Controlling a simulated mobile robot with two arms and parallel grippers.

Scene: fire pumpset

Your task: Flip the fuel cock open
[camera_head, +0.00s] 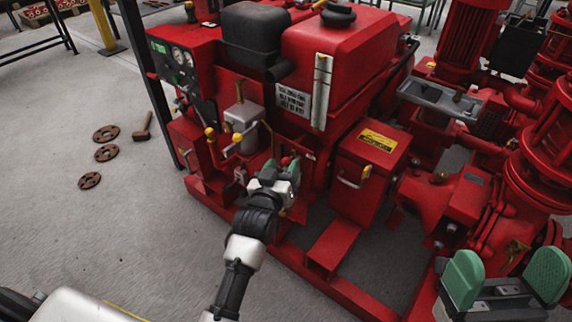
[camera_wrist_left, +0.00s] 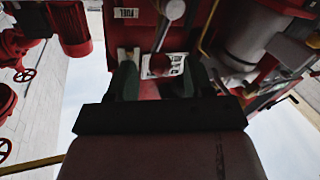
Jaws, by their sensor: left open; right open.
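The fuel cock shows in the left wrist view as a red knob (camera_wrist_left: 158,65) in front of a small white marked plate (camera_wrist_left: 178,66). A FUEL label (camera_wrist_left: 126,13) sits above it on the red panel. My left gripper (camera_head: 278,170) is at the front of the red pumpset, by the cock. In the wrist view its green fingers (camera_wrist_left: 161,80) are open, one on each side of the red knob; I cannot tell whether they touch it. The gripper partly hides the cock in the head view. My right gripper (camera_head: 506,278) is open and empty at the lower right.
A grey round-ended part (camera_wrist_left: 174,9) hangs above the cock. Yellow-knobbed levers (camera_head: 210,134) stand left of my left gripper, and a red box with a yellow label (camera_head: 372,150) stands to its right. Rusty discs (camera_head: 105,134) and a hammer (camera_head: 144,127) lie on the open floor.

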